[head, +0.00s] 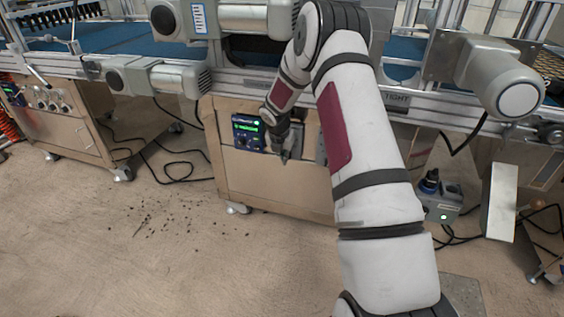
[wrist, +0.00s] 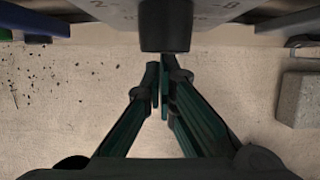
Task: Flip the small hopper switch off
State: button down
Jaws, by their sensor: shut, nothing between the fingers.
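My gripper (head: 284,157) is shut and empty in front of the beige cabinet (head: 270,188) under the conveyor. Its closed fingertips (wrist: 160,82) show in the wrist view. Just beyond them a dark cylindrical knob (wrist: 165,25) stands out from a grey panel (wrist: 110,10) with printed marks. I cannot tell whether the fingers touch the knob. In the head view a dark blue control box (head: 248,133) with a lit green display sits left of my gripper. My gripper partly covers a grey panel (head: 297,133) beside it. I cannot make out a small hopper switch or its position.
The conveyor with grey motors (head: 170,80) overhangs the cabinet. A second cabinet (head: 60,125) stands at left. A grey socket box (head: 442,205) with cables is at right. Dark specks (head: 175,212) lie on the otherwise clear floor at front left.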

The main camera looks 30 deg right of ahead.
jog(key=shift+d+r+p, duration=0.1)
jog(key=shift+p, duration=0.2)
jog(key=shift+w+d+r+p, duration=0.1)
jog(key=shift+w+d+p, duration=0.15)
jog(key=shift+p, duration=0.45)
